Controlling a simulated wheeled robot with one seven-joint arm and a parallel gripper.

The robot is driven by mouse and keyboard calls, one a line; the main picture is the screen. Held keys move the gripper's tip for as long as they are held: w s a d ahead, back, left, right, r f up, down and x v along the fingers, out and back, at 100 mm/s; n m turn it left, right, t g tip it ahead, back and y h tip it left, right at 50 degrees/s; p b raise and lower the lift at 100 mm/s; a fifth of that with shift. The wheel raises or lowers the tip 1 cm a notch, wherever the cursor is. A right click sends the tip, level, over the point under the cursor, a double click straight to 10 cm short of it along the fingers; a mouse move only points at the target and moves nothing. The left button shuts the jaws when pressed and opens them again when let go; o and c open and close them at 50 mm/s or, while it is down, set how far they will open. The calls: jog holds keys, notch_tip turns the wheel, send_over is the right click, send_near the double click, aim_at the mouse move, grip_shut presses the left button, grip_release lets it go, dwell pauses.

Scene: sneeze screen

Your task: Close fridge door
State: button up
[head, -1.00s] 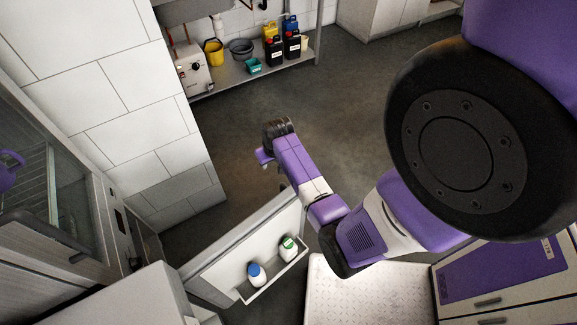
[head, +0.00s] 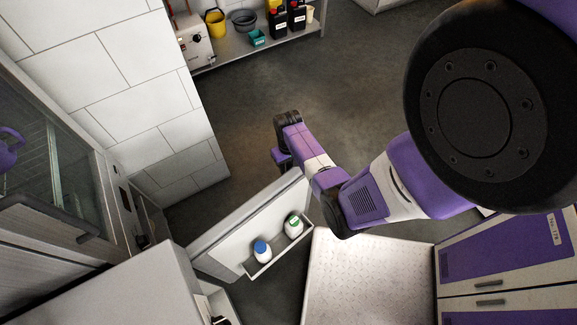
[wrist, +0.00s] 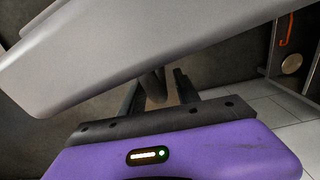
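The fridge door (head: 220,232) stands open in the head view, swung out from the white fridge body (head: 130,290) at the lower left. Its inner shelf holds a blue-capped bottle (head: 262,252) and a green-capped bottle (head: 294,225). My gripper (head: 280,158) is just beyond the door's free end, on its outer side; contact cannot be told. In the wrist view, a pale panel (wrist: 150,50), apparently the door, crosses above my gripper (wrist: 160,98). The fingers look apart with nothing clearly held between them. Their tips are partly hidden by the panel.
A white tiled wall (head: 110,90) stands behind the fridge. A metal shelf (head: 225,58) with buckets and jugs is at the back. A pale textured surface (head: 365,285) and purple-fronted drawers (head: 500,255) are at the lower right. The dark floor (head: 335,75) beyond the door is clear.

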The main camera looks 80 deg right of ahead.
jog(key=shift+f, duration=0.2)
grip_shut()
jog(key=shift+w+a, duration=0.1)
dwell(1.3)
